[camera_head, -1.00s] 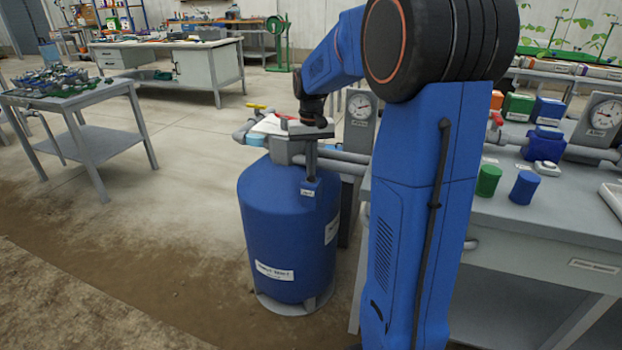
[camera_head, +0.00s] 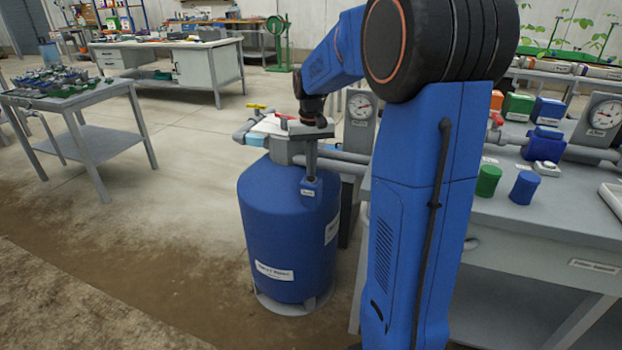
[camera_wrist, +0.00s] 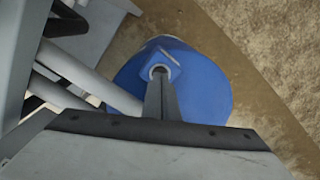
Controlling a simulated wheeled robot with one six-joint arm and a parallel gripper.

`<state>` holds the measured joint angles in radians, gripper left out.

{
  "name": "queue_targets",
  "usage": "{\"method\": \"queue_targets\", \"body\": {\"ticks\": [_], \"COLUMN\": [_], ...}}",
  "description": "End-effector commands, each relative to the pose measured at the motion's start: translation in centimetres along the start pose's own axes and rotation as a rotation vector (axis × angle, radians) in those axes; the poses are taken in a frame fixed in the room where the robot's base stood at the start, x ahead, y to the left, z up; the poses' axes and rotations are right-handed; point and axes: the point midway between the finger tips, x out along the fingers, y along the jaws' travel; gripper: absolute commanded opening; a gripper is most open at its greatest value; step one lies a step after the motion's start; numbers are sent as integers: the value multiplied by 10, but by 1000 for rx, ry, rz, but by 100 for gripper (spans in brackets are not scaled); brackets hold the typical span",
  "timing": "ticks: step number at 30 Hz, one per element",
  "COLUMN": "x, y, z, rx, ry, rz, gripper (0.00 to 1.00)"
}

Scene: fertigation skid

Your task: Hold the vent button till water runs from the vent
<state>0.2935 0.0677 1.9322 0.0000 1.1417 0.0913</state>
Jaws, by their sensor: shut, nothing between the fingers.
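My gripper (camera_head: 312,174) is shut and empty, pointing down at the small blue vent block on the upper side of the blue tank (camera_head: 285,235). The vent block (camera_head: 310,188) carries a small white label. In the wrist view my fingers (camera_wrist: 159,80) end at a round grey ring on the block (camera_wrist: 168,58). The fingertips cover the button, so I cannot tell how far it is pressed. No running water shows at the block in either view.
Grey pipes (camera_head: 345,160) run from the tank top towards the grey bench (camera_head: 545,210) on the right. A pressure gauge (camera_head: 360,106) stands behind the tank. A yellow-handled valve (camera_head: 258,107) is at the upper left of the tank. The floor left of the tank is clear.

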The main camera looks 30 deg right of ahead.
Motion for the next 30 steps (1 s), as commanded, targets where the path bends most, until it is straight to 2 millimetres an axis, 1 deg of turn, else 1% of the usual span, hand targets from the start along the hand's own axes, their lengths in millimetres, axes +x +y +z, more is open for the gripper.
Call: {"method": "queue_targets", "body": {"ticks": [13,30], "x": [1,10], "y": [0,0], "z": [0,0], "rx": [0,0], "ry": [0,0], "rz": [0,0], "gripper": [0,0]}}
